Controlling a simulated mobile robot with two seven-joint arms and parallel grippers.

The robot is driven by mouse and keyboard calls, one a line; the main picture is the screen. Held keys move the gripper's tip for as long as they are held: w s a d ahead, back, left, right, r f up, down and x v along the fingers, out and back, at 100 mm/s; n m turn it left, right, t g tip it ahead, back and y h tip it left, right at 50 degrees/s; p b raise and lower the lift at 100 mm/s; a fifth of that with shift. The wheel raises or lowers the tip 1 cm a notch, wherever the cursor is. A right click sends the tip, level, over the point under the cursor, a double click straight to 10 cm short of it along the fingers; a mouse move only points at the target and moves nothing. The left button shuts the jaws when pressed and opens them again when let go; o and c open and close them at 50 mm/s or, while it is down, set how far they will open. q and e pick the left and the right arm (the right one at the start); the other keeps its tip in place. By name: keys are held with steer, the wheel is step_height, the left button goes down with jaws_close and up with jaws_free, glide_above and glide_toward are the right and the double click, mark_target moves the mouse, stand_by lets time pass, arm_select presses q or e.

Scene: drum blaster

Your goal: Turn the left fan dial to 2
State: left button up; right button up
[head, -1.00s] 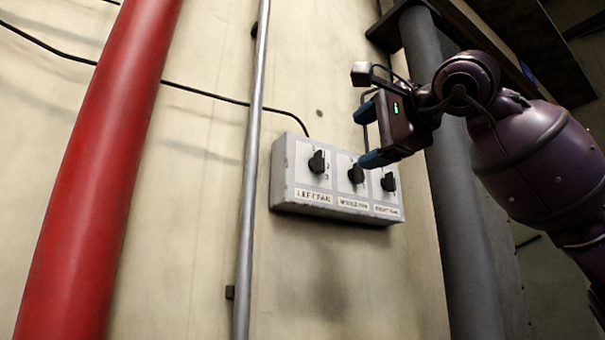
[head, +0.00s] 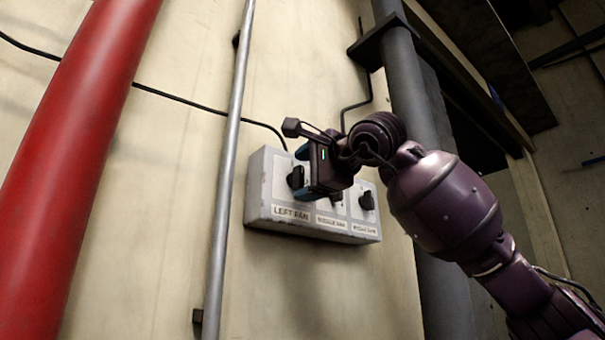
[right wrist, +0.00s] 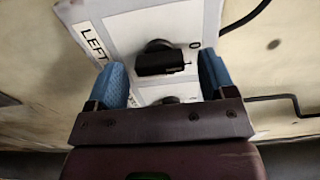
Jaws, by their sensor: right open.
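The grey control box (head: 258,212) is on the wall, with three black dials in a row. The left fan dial (head: 296,177) is at its left end, above the "LEFT FAN" label (head: 291,213). My right gripper (head: 305,172) is at this dial and partly covers the box's middle. In the right wrist view the left fan dial (right wrist: 160,62) lies between the two blue fingertips, with a gap on each side. The gripper is open. A "0" mark shows beside the dial; its other numbers are hidden. My left gripper is not in view.
The right-hand dial (head: 367,200) is clear of the gripper, and the middle dial (head: 336,198) is partly hidden. A thin grey pipe (head: 225,170) runs up just left of the box. A thick red pipe (head: 75,150) stands farther left. A dark pipe (head: 432,240) passes behind my right arm.

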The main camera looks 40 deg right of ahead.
steer(key=shift+w+a, duration=0.1)
steer(key=shift+w, duration=0.55)
steer(key=c, duration=0.9)
steer(key=shift+c, duration=0.2)
